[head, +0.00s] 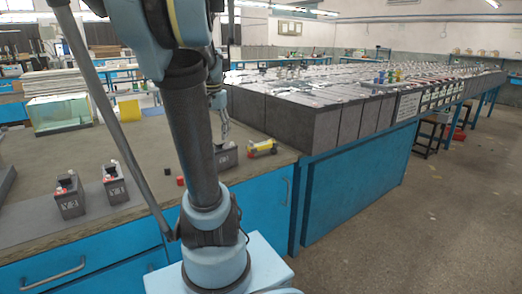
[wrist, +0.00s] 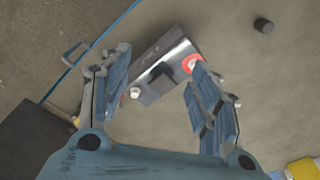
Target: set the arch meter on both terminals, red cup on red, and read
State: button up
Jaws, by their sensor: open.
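A grey battery (head: 226,157) stands on the bench under my gripper (head: 222,128). In the wrist view the battery (wrist: 163,50) shows two bare metal terminals: one with a red ring (wrist: 192,63), the other (wrist: 135,92) plain. My gripper (wrist: 158,68) is open, its fingers spread around the battery's top, with nothing held; whether they touch it cannot be told. A yellow thing with red and dark parts (head: 262,148), perhaps the arch meter, lies just right of the battery.
Two more batteries stand at the left (head: 67,196) (head: 115,184). A small red block (head: 180,181) and a small black cylinder (head: 167,171) lie loose on the bench. A glass tank (head: 60,112) stands behind. Rows of large grey batteries (head: 320,130) fill the right.

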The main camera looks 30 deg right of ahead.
jog(key=w+d+r+m, duration=0.3)
jog(key=w+d+m, duration=0.15)
jog(key=d, duration=0.85)
jog(key=m+g, duration=0.1)
jog(key=m, duration=0.3)
send_over(262, 143)
jog(key=shift+n, duration=0.25)
jog(key=f, duration=1.7)
jog(key=shift+s, duration=0.25)
jog(key=shift+f, duration=0.25)
grip_shut()
